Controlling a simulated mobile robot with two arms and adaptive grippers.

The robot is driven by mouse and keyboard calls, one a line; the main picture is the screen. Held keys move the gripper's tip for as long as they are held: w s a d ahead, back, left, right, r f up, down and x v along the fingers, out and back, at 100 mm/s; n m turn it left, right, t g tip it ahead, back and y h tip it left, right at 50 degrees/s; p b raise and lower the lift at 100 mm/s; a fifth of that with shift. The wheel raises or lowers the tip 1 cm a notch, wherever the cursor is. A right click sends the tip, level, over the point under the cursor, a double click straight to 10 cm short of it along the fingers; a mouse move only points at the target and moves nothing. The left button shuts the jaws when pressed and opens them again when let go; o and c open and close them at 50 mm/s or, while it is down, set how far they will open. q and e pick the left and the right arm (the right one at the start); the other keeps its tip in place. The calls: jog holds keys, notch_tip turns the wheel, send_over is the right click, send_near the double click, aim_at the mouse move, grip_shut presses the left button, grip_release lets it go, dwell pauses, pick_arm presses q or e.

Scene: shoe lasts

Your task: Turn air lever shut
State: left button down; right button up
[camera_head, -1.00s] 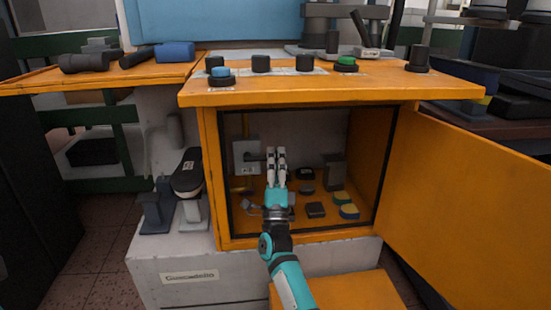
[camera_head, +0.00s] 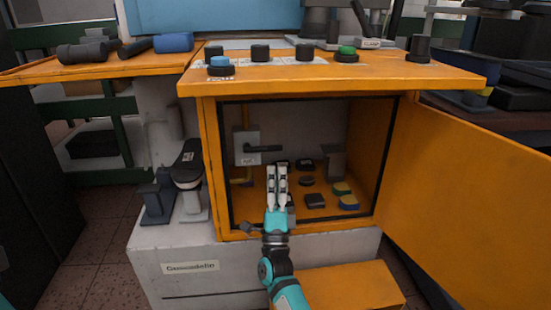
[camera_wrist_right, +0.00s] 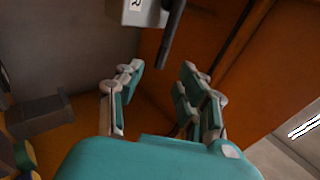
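The air lever (camera_head: 265,149) is a dark handle on a grey box (camera_head: 240,157) on the back wall inside the open orange cabinet, at its left. It lies about horizontal, with its free end to the right. In the right wrist view the lever (camera_wrist_right: 171,35) shows as a dark bar beside the labelled box (camera_wrist_right: 138,12), beyond the fingertips. My right gripper (camera_head: 277,170) is in the cabinet opening, below and right of the lever. The right wrist view shows its fingers (camera_wrist_right: 161,72) apart, with nothing between them. My left gripper is out of view.
Several small dark and yellow-topped pieces (camera_head: 314,201) lie on the cabinet floor right of my gripper. The orange door (camera_head: 460,200) stands open to the right. Knobs (camera_head: 260,54) line the top. A shoe last (camera_head: 187,165) stands outside at left.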

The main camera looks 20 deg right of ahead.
jog(key=shift+v, duration=2.3)
